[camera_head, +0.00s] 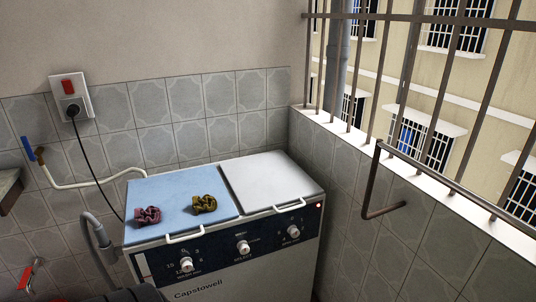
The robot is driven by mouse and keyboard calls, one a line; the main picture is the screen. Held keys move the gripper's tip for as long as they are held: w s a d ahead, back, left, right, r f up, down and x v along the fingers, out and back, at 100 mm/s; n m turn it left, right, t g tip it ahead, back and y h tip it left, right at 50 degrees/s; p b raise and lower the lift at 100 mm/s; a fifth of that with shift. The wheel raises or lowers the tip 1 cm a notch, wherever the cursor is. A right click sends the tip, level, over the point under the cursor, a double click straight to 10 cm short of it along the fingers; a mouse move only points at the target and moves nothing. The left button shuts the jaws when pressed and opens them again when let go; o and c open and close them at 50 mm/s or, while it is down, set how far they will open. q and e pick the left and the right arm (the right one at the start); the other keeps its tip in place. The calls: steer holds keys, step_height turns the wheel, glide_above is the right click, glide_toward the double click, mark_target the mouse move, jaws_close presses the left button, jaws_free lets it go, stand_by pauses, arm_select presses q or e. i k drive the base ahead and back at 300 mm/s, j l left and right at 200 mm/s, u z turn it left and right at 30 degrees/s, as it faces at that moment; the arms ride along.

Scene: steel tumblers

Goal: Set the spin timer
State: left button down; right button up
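A twin-tub washing machine (250,275) labelled Capstowell stands against the tiled wall. On its dark control panel, the right knob (293,231) is the spin timer, with small print below it. A middle select knob (242,247) and a left wash timer knob (186,265) sit beside it. The exact pointer position of the spin knob is too small to read. A small red light (319,206) glows at the panel's upper right corner. The grey spin lid (270,180) and the blue wash lid (160,188) are both shut.
A maroon cloth (147,216) and an olive cloth (204,204) lie crumpled on the blue lid. A grey hose (97,232) runs down the machine's left side. A wall socket (71,97) holds a black plug. A brown metal bar (380,180) juts near the barred window at right.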

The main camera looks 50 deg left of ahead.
mark_target(294, 231)
steer(key=k+j+u, duration=0.2)
steer(key=j, duration=0.2)
steer(key=k+j+u, duration=0.2)
steer(key=j, duration=0.2)
steer(key=k+j+u, duration=0.15)
steer(key=j, duration=0.3)
steer(key=k+j+u, duration=0.2)
steer(key=j, duration=0.25)
steer(key=j+u, duration=0.2)
steer(key=j, duration=0.25)
